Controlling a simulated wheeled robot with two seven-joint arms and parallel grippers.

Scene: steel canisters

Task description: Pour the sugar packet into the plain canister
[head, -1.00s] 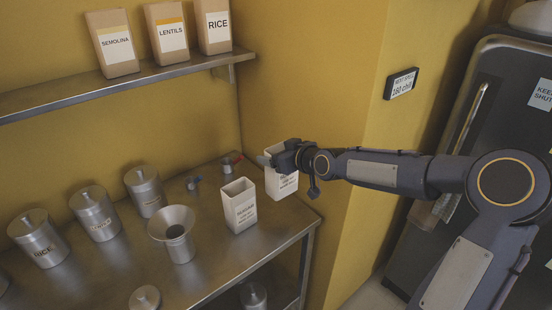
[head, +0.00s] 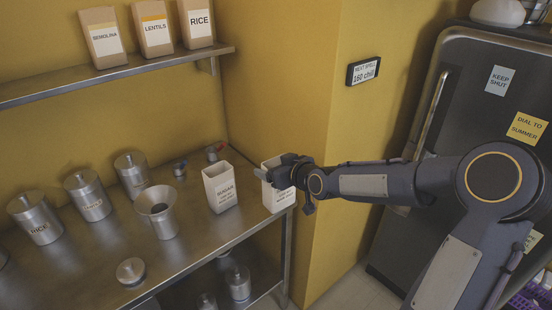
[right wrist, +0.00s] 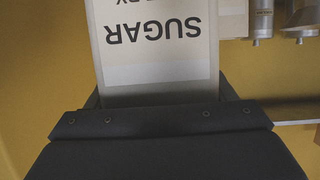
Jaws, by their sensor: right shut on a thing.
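My right gripper (head: 266,174) is shut on a white, open-topped packet (head: 274,190) near the bench's right end. In the right wrist view this packet (right wrist: 155,45) shows an upside-down SUGAR label between the jaws. I cannot tell whether its base touches the bench. A second white open-topped packet (head: 220,188), also labelled SUGAR, stands upright on the bench to its left. A steel canister with a wide funnel mouth (head: 157,212) stands further left, with no label visible. A loose steel lid (head: 130,271) lies in front of it. My left gripper is not in view.
Lidded canisters, RICE (head: 36,219) and two others (head: 88,195) (head: 132,175), stand along the bench (head: 195,240). Small items with blue and red parts (head: 212,153) lie at the back. A shelf (head: 120,74) holds packets above. A yellow wall corner (head: 320,230) adjoins the bench.

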